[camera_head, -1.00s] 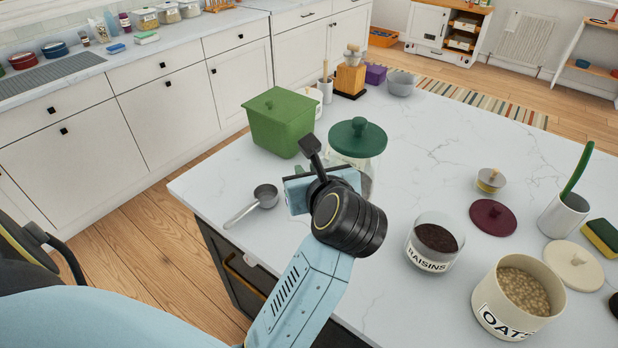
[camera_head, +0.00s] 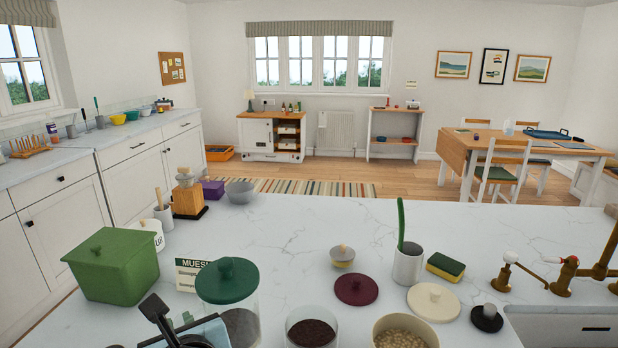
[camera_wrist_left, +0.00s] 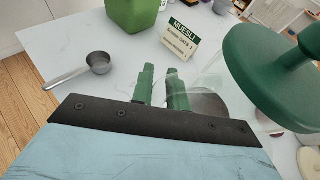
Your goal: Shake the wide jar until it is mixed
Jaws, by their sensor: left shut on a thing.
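The wide jar is clear glass with a green knobbed lid (camera_head: 227,281) and grey contents (camera_head: 241,328). It stands upright at the front of the worktop, its base cut off by the frame. In the left wrist view the lid (camera_wrist_left: 275,65) fills the right side, with the glass (camera_wrist_left: 208,88) below it. My left gripper (camera_head: 187,320) is at the jar's left side. In the wrist view its green fingers (camera_wrist_left: 162,88) are shut on the jar's near side; the exact contact is hard to see through the glass. My right gripper is not in view.
A green lidded box (camera_head: 115,266) and a MUESLI card (camera_head: 190,272) stand close left of the jar. A raisins jar (camera_head: 311,330) and an oats tub (camera_head: 404,333) are to the right. A metal scoop (camera_wrist_left: 98,63) lies left of the gripper.

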